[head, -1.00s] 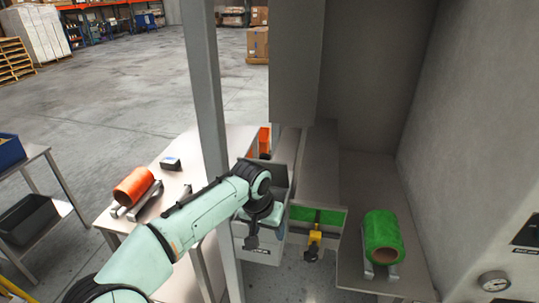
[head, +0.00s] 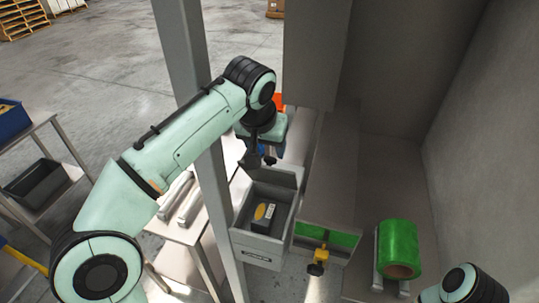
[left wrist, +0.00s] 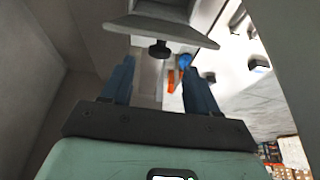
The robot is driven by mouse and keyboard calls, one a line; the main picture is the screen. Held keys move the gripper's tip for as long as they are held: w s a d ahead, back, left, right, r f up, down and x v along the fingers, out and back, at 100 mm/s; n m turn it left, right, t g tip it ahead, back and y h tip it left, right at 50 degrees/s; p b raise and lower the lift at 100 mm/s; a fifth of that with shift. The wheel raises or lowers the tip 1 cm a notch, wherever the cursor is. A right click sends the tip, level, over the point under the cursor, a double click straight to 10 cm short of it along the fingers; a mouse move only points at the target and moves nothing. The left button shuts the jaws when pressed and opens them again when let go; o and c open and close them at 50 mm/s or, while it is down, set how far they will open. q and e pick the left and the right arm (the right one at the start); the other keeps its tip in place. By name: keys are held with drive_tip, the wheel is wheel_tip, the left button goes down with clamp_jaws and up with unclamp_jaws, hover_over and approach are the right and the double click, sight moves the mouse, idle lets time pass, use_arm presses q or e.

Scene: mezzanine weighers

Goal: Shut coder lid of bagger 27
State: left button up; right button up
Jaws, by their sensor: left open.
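A grey open-topped box with a label (head: 257,247) hangs beside the bagger in the head view. A dark block and a yellow piece (head: 261,212) show inside it. A grey panel (head: 284,178) stands at its far side; I cannot tell if this is the coder lid. My left gripper (head: 260,161) is open above the box's far left corner, apart from the dark block. In the left wrist view, its two fingers (left wrist: 158,75) are spread with nothing between them. A dark knob (left wrist: 159,49) under a grey panel (left wrist: 160,24) shows beyond the fingertips.
Right of the box are a green strip (head: 330,234) with a yellow-and-black clamp (head: 319,259) and a green film roll (head: 398,249). A grey post (head: 190,75) stands behind my left arm. A steel table (head: 180,232) is on the left. Part of my right arm shows at lower right.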

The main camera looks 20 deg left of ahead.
sight(270, 157)
use_arm(q)
drive_tip(key=x, duration=0.6)
drive_tip(key=shift+w, duration=0.25)
clamp_jaws()
